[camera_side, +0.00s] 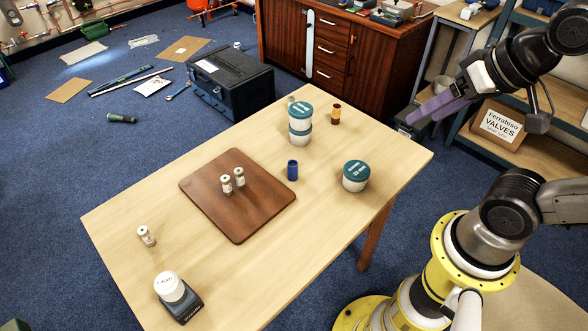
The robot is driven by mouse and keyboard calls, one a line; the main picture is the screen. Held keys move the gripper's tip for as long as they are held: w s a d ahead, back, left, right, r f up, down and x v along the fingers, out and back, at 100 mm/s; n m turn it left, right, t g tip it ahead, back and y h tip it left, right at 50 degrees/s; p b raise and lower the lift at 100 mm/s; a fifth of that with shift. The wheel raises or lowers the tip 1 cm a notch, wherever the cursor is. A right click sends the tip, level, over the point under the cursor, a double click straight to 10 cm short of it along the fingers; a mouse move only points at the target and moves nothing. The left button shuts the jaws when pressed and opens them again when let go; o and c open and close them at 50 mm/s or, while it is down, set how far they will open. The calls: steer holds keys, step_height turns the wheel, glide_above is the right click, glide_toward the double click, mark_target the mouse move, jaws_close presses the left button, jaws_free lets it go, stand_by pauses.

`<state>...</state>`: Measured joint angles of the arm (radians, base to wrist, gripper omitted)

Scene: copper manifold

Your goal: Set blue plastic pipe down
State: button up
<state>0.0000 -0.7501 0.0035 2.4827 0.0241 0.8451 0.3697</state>
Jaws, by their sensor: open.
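A short blue plastic pipe (292,171) stands upright on the wooden table (150,205), between the brown board and a teal-lidded tub. Nothing touches it. My gripper (420,112) has purple fingers and is up at the right, beyond the table's right edge and well away from the pipe. It is open, with nothing seen between its fingers.
A brown board (205,185) holds two small white cylinders (233,180). Teal-lidded tubs (300,122) (355,176) stand near the pipe, with a brown-and-yellow cylinder (336,114) behind. Another small cylinder (146,236) and a white-topped device (175,295) stand at front left.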

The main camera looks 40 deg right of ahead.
steer(key=w+a+r+m+t, duration=0.1)
steer(key=w+a+r+m, duration=0.1)
steer(key=w+m, duration=0.65)
steer(key=m+g+y, duration=0.2)
steer(key=m+g, duration=0.1)
steer(key=m, duration=1.6)
glide_above(294, 165)
steer(key=s+d, duration=0.2)
steer(key=s, duration=0.2)
step_height(294, 165, down, 20)
steer(key=r, duration=0.1)
steer(key=x, duration=0.8)
steer(key=shift+s+d+f, duration=0.1)
steer(key=shift+s+f, duration=0.05)
steer(key=shift+s, duration=0.15)
steer(key=shift+x, duration=2.95)
steer(key=shift+s+f, duration=0.1)
steer(key=shift+s, duration=0.1)
jaws_close()
